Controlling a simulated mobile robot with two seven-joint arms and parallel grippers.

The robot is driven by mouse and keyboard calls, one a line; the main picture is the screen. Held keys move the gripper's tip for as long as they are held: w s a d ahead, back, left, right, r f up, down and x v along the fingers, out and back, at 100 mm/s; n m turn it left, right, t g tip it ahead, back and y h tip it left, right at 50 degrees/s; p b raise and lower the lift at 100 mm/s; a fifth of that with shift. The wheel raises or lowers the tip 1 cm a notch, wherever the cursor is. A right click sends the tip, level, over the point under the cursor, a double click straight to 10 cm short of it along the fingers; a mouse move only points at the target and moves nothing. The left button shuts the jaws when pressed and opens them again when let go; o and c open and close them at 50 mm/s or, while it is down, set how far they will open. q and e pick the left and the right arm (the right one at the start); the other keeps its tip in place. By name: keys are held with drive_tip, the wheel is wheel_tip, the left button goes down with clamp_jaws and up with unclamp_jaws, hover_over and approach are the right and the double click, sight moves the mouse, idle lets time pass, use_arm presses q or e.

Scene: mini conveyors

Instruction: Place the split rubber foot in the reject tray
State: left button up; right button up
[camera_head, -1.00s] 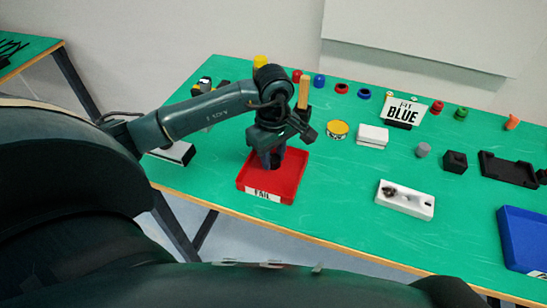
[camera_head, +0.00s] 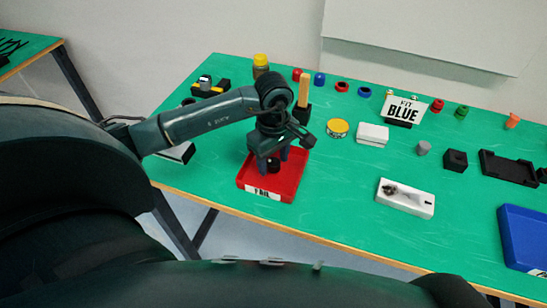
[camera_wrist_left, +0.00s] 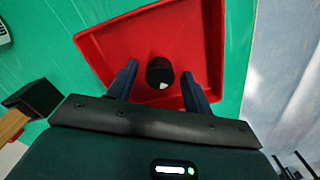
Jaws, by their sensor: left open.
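The red reject tray (camera_head: 285,187) with a FAIL label lies near the front left edge of the green table. A small black round piece, which looks like the rubber foot (camera_head: 273,166), is in the tray. It also shows in the left wrist view (camera_wrist_left: 160,71), with a small pale mark on its side. My left gripper (camera_head: 271,164) is over the tray with its fingers open. In the left wrist view the fingertips (camera_wrist_left: 160,78) stand apart on either side of the foot, with gaps on both sides. A split in the foot cannot be made out. My right gripper is not in view.
A black block with a wooden handle (camera_head: 304,92) stands close behind my left gripper. A yellow tin (camera_head: 337,128), a white box (camera_head: 373,134) and a white fixture (camera_head: 405,199) are to the right. A blue tray (camera_head: 524,238) is at far right.

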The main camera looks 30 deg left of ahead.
sight(274, 161)
use_arm(q)
drive_tip(key=shift+r, duration=0.65)
wheel_tip(274, 161, up, 11)
drive_tip(key=b, duration=0.1)
drive_tip(key=shift+b, duration=0.3)
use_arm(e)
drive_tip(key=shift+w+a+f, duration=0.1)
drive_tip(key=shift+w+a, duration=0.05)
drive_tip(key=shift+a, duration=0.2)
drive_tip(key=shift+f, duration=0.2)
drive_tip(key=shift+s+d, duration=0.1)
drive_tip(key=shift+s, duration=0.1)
